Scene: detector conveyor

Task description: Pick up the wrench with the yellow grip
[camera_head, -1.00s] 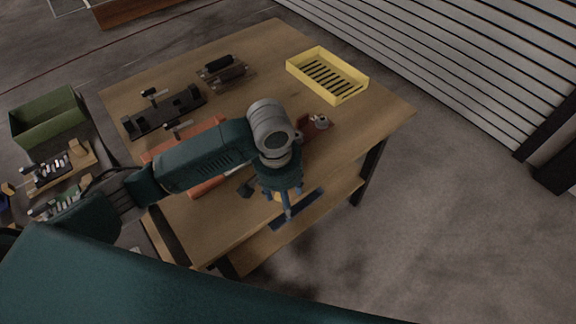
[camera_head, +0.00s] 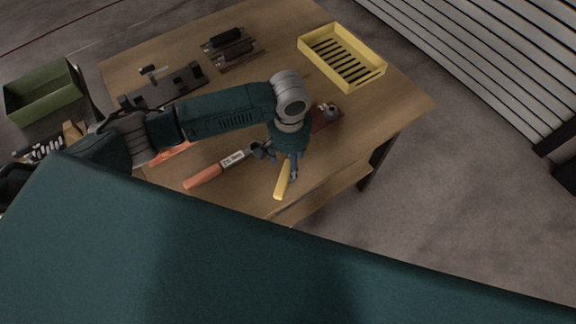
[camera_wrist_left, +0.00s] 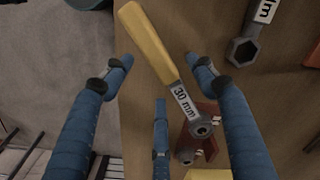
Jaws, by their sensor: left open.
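The wrench with the yellow grip (camera_head: 283,182) lies on the wooden table near its front edge. In the left wrist view its yellow grip (camera_wrist_left: 148,45) runs to a grey shank marked 30 mm (camera_wrist_left: 185,103). My left gripper (camera_head: 293,166) is just above this wrench, its fingers pointing down. In the left wrist view the open fingers (camera_wrist_left: 160,62) stand on both sides of the grip, apart from it; nothing is held. A wrench with an orange grip (camera_head: 203,177) lies to the left. My right gripper is not in view.
A red item (camera_head: 325,118) is partly hidden beside my left wrist. A yellow slotted tray (camera_head: 382,72) stands at the back right. A black holder (camera_head: 165,88) is at the left. A green bin (camera_head: 45,98) is left of the table.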

